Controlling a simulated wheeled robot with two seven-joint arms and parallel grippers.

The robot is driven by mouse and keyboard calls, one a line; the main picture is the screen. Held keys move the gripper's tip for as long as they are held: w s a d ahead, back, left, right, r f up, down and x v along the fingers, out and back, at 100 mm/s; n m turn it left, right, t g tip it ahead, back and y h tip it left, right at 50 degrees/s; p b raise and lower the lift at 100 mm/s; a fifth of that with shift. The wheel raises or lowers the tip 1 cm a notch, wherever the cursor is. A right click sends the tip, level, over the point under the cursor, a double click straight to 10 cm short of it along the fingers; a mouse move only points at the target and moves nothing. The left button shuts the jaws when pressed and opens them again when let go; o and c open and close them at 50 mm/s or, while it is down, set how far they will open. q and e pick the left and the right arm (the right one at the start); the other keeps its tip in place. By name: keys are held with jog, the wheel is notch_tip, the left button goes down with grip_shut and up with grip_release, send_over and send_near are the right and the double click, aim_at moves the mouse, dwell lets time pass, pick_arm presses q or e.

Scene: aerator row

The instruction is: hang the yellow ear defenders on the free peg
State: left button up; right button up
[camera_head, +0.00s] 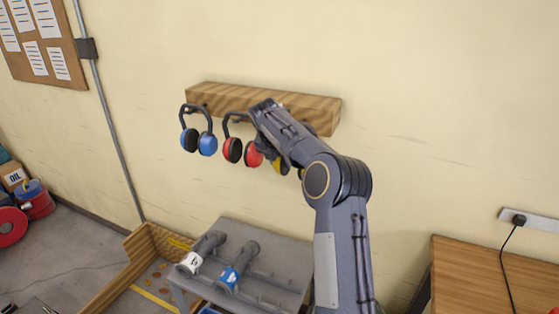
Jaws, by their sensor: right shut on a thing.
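The yellow ear defenders (277,165) show only in part behind my right arm, just below the wooden peg board (322,111) on the wall. My right gripper (268,145) is up at the board, shut on the yellow ear defenders. The fingers and the headband are mostly hidden by my wrist, so I cannot tell whether the band touches a peg. Blue ear defenders (207,144) hang at the left end of the board. Red ear defenders (233,150) hang beside them, close to my gripper. The free peg is not visible. My left gripper is not in view.
A grey bench (285,259) below holds two cylindrical tools with white (189,263) and blue (229,277) ends. A wooden table (480,275) stands at the right. A cork board (62,68) hangs at upper left. The wall right of the peg board is clear.

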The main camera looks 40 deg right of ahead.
jog(key=o, duration=1.2)
